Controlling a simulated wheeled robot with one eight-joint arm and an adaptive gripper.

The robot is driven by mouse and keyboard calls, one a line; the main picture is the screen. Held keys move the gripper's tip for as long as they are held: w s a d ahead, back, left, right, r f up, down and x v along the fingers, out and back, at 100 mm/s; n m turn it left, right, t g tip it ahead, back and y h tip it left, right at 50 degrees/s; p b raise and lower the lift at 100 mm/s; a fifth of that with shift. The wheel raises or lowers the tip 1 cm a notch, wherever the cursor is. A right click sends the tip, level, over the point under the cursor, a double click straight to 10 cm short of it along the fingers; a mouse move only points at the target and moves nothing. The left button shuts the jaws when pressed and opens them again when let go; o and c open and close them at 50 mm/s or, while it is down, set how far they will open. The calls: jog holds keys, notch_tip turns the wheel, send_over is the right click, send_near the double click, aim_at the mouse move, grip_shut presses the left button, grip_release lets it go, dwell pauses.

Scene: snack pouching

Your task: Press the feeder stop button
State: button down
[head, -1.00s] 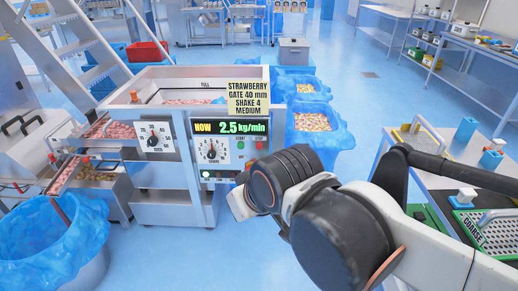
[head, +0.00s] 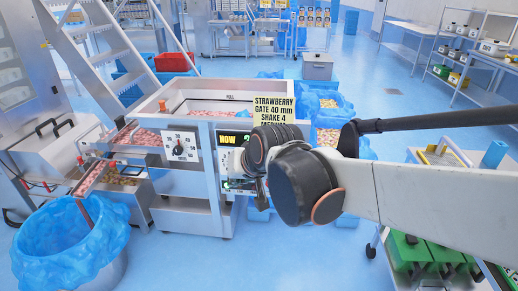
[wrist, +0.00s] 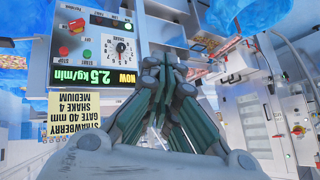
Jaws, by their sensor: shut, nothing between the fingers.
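The feeder (head: 190,185) is a steel machine with a control panel. In the wrist view, upside down, the panel (wrist: 110,30) shows a green 2.5 kg/min display (wrist: 101,79), a dial (wrist: 122,47) and a green start button (wrist: 87,53). The red stop button (wrist: 63,52) is small, left of the start button. My gripper (wrist: 162,60) is shut and empty, its fingertips near the panel's display and dial, to the right of the stop button in that view. I cannot tell whether they touch the panel. In the head view my arm hides the stop button and most of the panel.
A yellow sign (head: 274,106) reading strawberry, gate 40 mm, shake 4, medium stands above the panel. A blue-lined bin (head: 65,245) is at front left, a staircase (head: 95,45) behind. A worktable (head: 452,158) stands at right. Blue floor is open in front of the feeder.

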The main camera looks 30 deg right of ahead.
jog(key=w+d+f+m+h, duration=0.1)
jog(key=w+d+f+m, duration=0.25)
jog(key=w+d, duration=0.3)
jog(key=w+d+f+m, duration=0.3)
jog(key=w+d+f, duration=0.2)
jog(key=w, duration=0.3)
jog(key=w+d+f+m, duration=0.2)
jog(key=d+f+m, duration=0.1)
jog(key=d+f, duration=0.4)
jog(key=w+d+f+m+t+h+b, duration=0.1)
jog(key=w+d+f+m, duration=0.2)
jog(key=d+f, duration=0.5)
notch_tip(320, 180, down, 4)
jog(key=shift+w+d+f+m, duration=0.1)
jog(key=shift+w+d+m, duration=0.2)
jog(key=shift+m, duration=0.35)
jog(key=shift+w+a, duration=0.1)
jog(key=w+d, duration=0.5)
jog(key=w, duration=0.2)
jog(key=shift+w, duration=0.2)
jog(key=shift+w+d, duration=0.15)
jog(key=shift+w, duration=0.1)
